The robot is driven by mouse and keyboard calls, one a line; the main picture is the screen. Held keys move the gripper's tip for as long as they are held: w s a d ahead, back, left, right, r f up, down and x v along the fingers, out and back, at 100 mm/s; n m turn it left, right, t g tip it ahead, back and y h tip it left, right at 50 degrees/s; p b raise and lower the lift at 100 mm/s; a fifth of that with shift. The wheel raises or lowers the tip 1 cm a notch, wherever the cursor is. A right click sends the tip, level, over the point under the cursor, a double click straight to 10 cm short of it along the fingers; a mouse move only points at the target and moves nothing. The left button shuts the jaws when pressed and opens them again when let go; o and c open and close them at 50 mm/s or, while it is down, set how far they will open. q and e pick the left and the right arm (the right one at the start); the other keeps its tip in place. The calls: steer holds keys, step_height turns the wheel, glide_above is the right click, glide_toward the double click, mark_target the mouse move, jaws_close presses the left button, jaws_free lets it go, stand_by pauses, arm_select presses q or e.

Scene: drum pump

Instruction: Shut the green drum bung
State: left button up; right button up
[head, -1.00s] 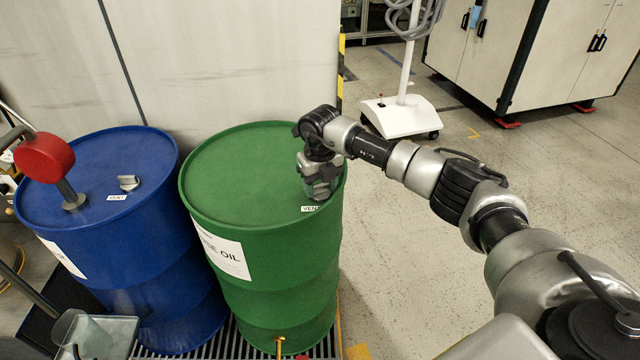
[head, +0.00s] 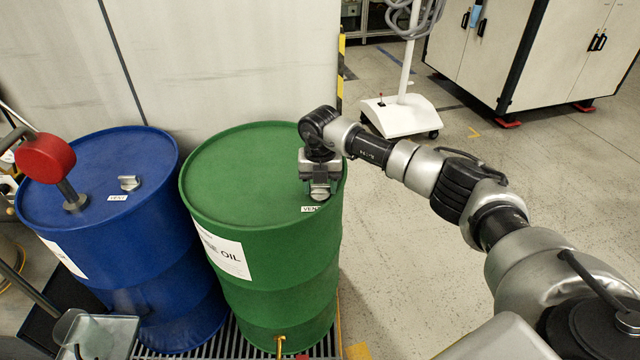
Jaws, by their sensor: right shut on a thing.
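The green drum (head: 240,180) stands upright on a grating, with a white oil label on its side. Its bung (head: 320,190) is a small metal cap near the right edge of the lid, just behind a "VENT" tag (head: 311,209). My right gripper (head: 319,183) points down over the bung and is shut on it; its fingers hide part of the bung. I cannot tell how far the bung is turned. My left gripper is not in view.
A blue drum (head: 110,190) stands at the left with a red-headed pump (head: 45,158) and its own metal bung (head: 129,183). A clear container (head: 95,335) is at the lower left. A wall is behind the drums. Open floor (head: 410,260) lies to the right.

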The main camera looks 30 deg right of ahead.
mark_target(320, 185)
steer(key=shift+r, duration=0.1)
steer(key=o, duration=0.9)
step_height(320, 185, up, 11)
steer(key=shift+f+b, duration=0.1)
steer(key=shift+b, duration=1)
